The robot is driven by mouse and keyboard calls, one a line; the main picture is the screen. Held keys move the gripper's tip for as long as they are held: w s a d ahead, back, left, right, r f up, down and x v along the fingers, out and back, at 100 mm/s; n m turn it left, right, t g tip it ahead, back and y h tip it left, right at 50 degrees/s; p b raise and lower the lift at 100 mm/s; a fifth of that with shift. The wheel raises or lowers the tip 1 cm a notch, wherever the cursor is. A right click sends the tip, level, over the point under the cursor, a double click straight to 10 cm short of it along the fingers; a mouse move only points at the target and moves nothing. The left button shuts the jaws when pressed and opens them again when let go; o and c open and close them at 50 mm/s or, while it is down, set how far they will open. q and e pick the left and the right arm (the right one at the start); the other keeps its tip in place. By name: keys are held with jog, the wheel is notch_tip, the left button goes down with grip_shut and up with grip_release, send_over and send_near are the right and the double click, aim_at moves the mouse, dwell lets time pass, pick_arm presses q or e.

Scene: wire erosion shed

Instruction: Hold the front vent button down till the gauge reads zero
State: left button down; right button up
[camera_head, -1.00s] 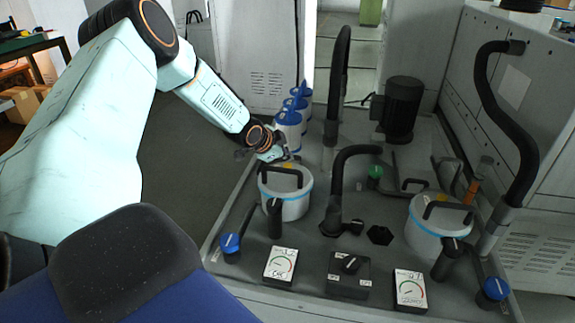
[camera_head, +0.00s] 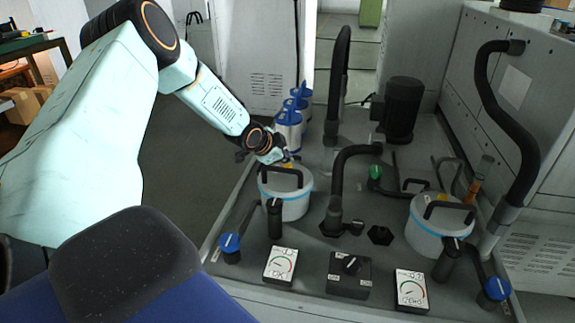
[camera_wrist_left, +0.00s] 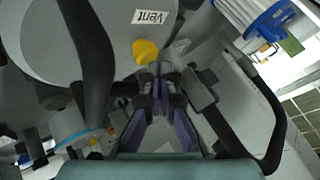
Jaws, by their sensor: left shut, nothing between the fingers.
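A yellow button (camera_wrist_left: 146,50) beside a "Vent" label sits on the lid of the left pot (camera_head: 287,203); in the head view only a sliver of yellow (camera_head: 289,164) shows behind the handle. My left gripper (camera_wrist_left: 158,72) is shut and empty, its fingertips at the button's edge in the wrist view. I cannot tell whether they press it. A dial gauge (camera_head: 281,266) stands in front of the left pot and another (camera_head: 411,290) in front of the right pot (camera_head: 438,232). Their needles are too small to read. My right gripper is not in view.
A black switch box (camera_head: 349,275) stands between the gauges. Blue-topped valves (camera_head: 230,243) (camera_head: 494,289) flank the front edge. The left pot's black handle (camera_head: 281,173) is close to my gripper.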

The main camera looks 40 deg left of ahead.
aim_at(286, 166)
pick_arm(q)
jog(key=shift+s+f+b, duration=0.1)
jog(key=shift+f+b, duration=0.35)
jog(key=shift+f, duration=0.2)
dwell(2.0)
jog(key=shift+r, duration=0.1)
dwell(0.7)
jog(key=shift+r+p, duration=0.95)
notch_tip(286, 166, up, 5)
jog(key=p, duration=0.5)
